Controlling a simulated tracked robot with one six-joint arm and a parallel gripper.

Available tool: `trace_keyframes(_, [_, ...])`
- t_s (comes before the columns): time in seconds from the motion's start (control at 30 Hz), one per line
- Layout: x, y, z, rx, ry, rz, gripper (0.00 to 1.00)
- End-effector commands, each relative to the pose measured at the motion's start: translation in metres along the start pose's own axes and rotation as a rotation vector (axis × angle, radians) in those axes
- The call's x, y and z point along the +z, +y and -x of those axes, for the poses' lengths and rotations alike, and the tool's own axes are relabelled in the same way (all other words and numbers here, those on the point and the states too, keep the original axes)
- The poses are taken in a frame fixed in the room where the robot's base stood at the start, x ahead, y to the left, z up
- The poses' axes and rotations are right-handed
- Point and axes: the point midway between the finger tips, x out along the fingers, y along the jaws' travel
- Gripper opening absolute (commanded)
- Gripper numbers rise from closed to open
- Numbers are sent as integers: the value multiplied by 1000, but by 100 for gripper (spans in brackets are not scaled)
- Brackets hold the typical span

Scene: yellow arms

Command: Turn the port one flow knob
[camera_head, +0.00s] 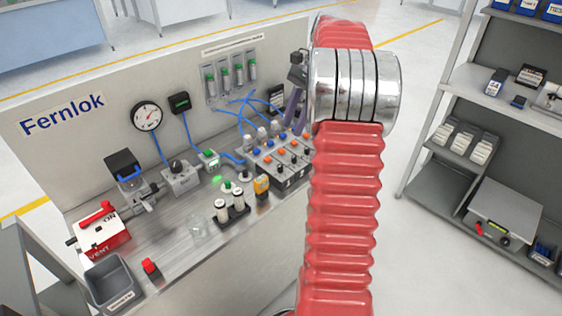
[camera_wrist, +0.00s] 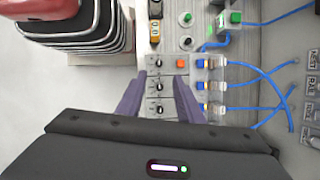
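The valve manifold (camera_head: 262,166) is a grey block on the bench with small black knobs, orange and blue buttons and blue tubes. In the wrist view, black flow knobs with white pointers stand in a column: an upper knob (camera_wrist: 158,62), a middle knob (camera_wrist: 158,86) and a lower knob (camera_wrist: 158,108). Port labels are too small to read, so I cannot tell which is port one. My gripper (camera_wrist: 160,78) is open and empty, its two purple fingers on either side of the knob column. In the head view my gripper (camera_head: 292,112) is above the manifold's back right, partly hidden by my red arm.
Blue tubes (camera_wrist: 265,75) run from the manifold to the back panel. Shelves (camera_head: 462,145) are at right.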

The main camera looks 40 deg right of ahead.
Motion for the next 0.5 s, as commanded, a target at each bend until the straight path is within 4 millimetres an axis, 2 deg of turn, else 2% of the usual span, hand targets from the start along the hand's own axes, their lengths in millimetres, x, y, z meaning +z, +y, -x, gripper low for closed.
trace_keyframes(0.03, [-7,0,0,1,-8,-18,33])
trace_keyframes(0.13, [-12,1,0,1,-15,-36,33])
trace_keyframes(0.5, [-12,1,-2,2,-16,-37,33])
